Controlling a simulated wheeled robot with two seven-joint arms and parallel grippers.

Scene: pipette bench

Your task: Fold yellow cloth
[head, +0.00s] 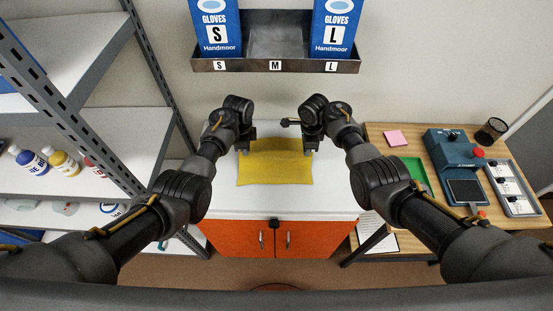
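The yellow cloth (275,168) lies on the white top of the orange cabinet, in the middle of the head view. It looks roughly rectangular, with a fold line or ridge across its upper part. My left gripper (243,148) points down at the cloth's far left corner. My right gripper (310,150) points down at its far right corner. Both fingertips are at or very close to the cloth's far edge. The fingers are small and partly hidden by the wrists, so I cannot tell whether they are shut on the cloth.
The white cabinet top (220,195) is clear around the cloth. A glove-box rack (275,66) hangs on the wall behind. Shelves with bottles (62,163) stand at left. A wooden table (400,150) at right holds a blue device (452,150), a pink pad (395,138) and a green tray (415,172).

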